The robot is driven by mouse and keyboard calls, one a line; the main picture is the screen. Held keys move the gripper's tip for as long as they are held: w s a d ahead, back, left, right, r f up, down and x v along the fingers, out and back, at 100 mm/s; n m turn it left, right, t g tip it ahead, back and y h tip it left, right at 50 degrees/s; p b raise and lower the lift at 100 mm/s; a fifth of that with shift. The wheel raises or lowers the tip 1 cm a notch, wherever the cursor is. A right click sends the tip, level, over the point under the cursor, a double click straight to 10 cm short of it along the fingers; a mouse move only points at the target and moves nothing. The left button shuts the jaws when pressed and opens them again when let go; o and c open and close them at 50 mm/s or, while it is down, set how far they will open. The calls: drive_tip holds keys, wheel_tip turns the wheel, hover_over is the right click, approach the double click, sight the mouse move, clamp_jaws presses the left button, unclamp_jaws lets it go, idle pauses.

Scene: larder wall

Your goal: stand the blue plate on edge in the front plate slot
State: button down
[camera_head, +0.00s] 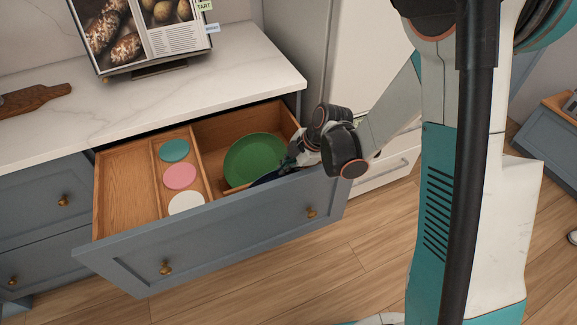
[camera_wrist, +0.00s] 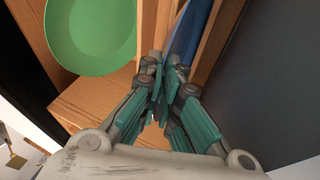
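The blue plate (camera_head: 268,178) shows as a dark sliver beside my gripper (camera_head: 292,163), near the drawer's front wall. In the wrist view the blue plate (camera_wrist: 190,32) is seen nearly edge-on, roughly upright. It lies between two wooden strips beside the drawer front; how deep it sits in the front plate slot (camera_wrist: 214,45) I cannot tell. My gripper's fingertips (camera_wrist: 167,66) are close together with the plate's edge between them. Its lower part is hidden.
A green plate (camera_head: 255,158) lies in the open drawer's right compartment. Teal (camera_head: 174,150), pink (camera_head: 180,176) and white (camera_head: 187,203) discs sit in the narrow middle compartment. The left compartment (camera_head: 128,190) is empty. The drawer front (camera_head: 230,232) and countertop (camera_head: 215,70) bound the space.

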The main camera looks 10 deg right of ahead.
drive_tip(key=shift+f, duration=0.25)
drive_tip(key=c, duration=1.7)
unclamp_jaws()
wheel_tip(320, 180, up, 30)
drive_tip(key=p, duration=1.9)
drive_tip(key=shift+r, duration=0.2)
drive_tip(key=s+d+r+m+t+h+b, duration=0.1)
drive_tip(key=s+d+m+b, duration=0.1)
drive_tip(key=s+d+m, duration=0.2)
drive_tip(key=s+d+r+m+t+h+b, duration=0.1)
drive_tip(key=s+d+m+h+b, duration=0.1)
drive_tip(key=s+m, duration=0.7)
drive_tip(key=s+d+r+m+t+h+b, duration=0.1)
drive_tip(key=s+d+m+t+b, duration=0.1)
drive_tip(key=s+d+m+b, duration=0.2)
drive_tip(key=shift+s+d+r+m, duration=0.1)
drive_tip(key=shift+s+d+m, duration=0.2)
drive_tip(key=shift+s+m, duration=0.3)
drive_tip(key=shift+s+d+r+m, duration=0.1)
drive_tip(key=shift+s+d+m, duration=0.25)
drive_tip(key=shift+s+m, duration=0.3)
drive_tip(key=shift+s+d+m, duration=0.3)
drive_tip(key=shift+s+m, duration=0.25)
drive_tip(key=shift+s, duration=0.05)
